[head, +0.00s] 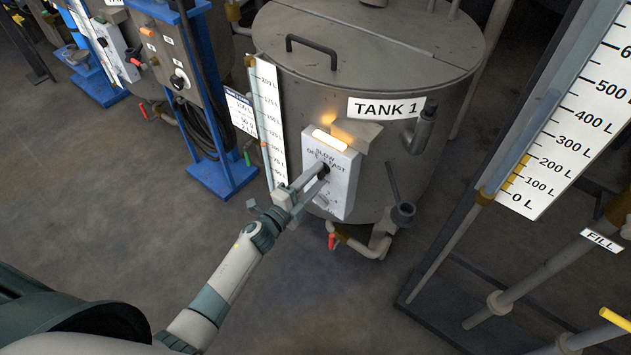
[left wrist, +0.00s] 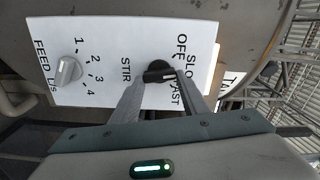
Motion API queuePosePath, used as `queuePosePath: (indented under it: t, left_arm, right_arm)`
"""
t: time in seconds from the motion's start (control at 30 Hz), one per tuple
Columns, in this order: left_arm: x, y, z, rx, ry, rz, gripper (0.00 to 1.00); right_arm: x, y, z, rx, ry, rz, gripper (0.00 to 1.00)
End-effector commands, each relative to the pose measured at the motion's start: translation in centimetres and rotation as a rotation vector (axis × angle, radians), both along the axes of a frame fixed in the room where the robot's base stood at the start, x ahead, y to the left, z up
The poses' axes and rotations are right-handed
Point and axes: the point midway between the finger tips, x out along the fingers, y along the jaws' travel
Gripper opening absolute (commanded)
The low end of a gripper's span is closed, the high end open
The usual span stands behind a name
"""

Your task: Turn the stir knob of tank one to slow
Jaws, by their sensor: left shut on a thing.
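The stir knob (left wrist: 158,71) is small and black, on the white control panel (head: 341,190) of tank one (head: 370,75). In the left wrist view the panel shows sideways, with OFF, SLOW and FAST printed around the knob. A light mark on the knob points toward the right of that picture, roughly at SLOW; the fingers partly hide FAST. My left gripper (head: 316,176) is shut on the knob, one finger on each side, and it also shows in the left wrist view (left wrist: 163,88). My right gripper is not in view.
A grey feed knob (left wrist: 67,71) with a numbered scale sits on the same panel. An amber lamp (head: 330,140) glows above it. A level scale (head: 270,120) stands left of the panel, and pipes with a red-handled valve (head: 331,241) lie below. The floor in front is clear.

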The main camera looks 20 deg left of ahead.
Motion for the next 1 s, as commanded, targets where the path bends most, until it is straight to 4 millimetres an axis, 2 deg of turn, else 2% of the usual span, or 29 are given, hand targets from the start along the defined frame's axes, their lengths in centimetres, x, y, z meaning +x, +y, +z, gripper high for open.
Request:
queuePosePath:
  t: [0.1, 0.4, 0.83, 0.87, 0.9, 1.0]
  left_arm:
    - [-0.1, 0.0, -0.4, 0.072, -0.024, 0.000, 0.18]
    - [-0.1, 0.0, -0.3, 0.169, -0.059, 0.000, 0.18]
    - [-0.1, 0.0, -0.3, 0.179, -0.062, 0.000, 0.18]
    - [-0.1, 0.0, -0.3, 0.179, -0.062, 0.000, 0.48]
    - [-0.1, 0.0, -0.3, 0.179, -0.062, 0.000, 0.57]
    - [-0.1, 0.0, -0.2, 0.178, -0.063, 0.000, 0.59]
  right_arm:
    - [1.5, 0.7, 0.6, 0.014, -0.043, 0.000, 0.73]
    - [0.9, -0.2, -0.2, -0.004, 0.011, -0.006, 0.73]
    - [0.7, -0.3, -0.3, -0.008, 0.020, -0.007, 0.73]
    - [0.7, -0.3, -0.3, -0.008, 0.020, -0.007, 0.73]
    - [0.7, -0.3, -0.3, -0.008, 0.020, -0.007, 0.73]
    - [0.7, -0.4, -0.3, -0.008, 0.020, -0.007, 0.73]
